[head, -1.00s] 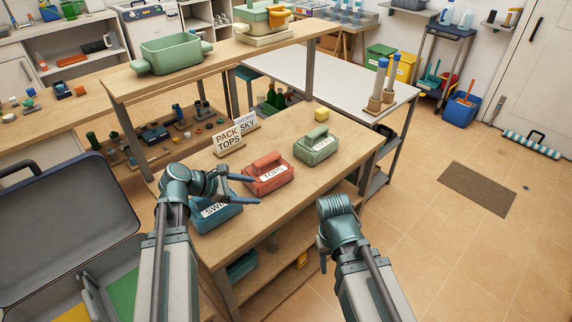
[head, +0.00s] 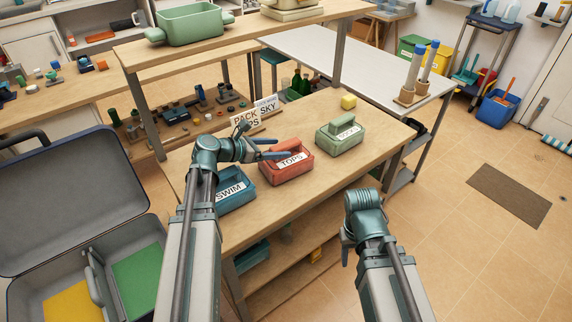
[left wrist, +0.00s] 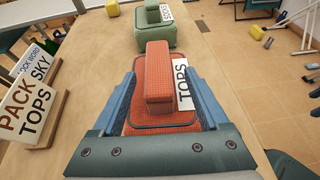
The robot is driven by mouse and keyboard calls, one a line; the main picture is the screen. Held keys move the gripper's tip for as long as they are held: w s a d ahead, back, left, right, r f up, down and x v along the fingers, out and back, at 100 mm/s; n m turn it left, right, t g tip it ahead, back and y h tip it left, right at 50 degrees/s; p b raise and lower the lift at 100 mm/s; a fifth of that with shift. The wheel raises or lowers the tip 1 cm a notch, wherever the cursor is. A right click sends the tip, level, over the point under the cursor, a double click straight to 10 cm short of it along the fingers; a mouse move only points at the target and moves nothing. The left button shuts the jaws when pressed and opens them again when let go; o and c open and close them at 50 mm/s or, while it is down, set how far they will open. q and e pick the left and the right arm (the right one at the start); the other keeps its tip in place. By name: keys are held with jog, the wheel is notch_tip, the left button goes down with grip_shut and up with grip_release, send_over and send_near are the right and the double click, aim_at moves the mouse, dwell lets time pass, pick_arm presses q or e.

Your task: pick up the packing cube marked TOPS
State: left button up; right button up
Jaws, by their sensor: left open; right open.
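The red packing cube marked TOPS (head: 288,166) sits on the wooden table between the blue SWIM cube (head: 233,194) and the green cube (head: 343,135). It has a raised block-like handle on top. My left gripper (head: 284,147) is open at the TOPS cube. In the left wrist view the red cube (left wrist: 158,82) lies between the two spread blue fingers, with its handle centred; whether they touch it I cannot tell. My right gripper (head: 347,246) is open and empty in front of the table, its fingers barely visible.
A sign reading PACK TOPS (left wrist: 28,108) stands left of the cube, with another sign behind it. A yellow block (head: 348,102) lies at the table's back. An open suitcase (head: 70,205) is at the left. The table's right front is clear.

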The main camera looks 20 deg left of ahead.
aim_at(291, 146)
pick_arm(q)
jog(key=shift+w+d+f, duration=0.15)
jog(key=shift+w+d, duration=0.15)
jog(key=b+x, duration=0.1)
jog(key=x, duration=0.4)
jog(key=shift+w+b, duration=0.25)
jog(key=shift+b, duration=0.15)
jog(key=shift+s, duration=0.1)
jog(key=shift+c, duration=0.3)
grip_shut()
dwell(0.7)
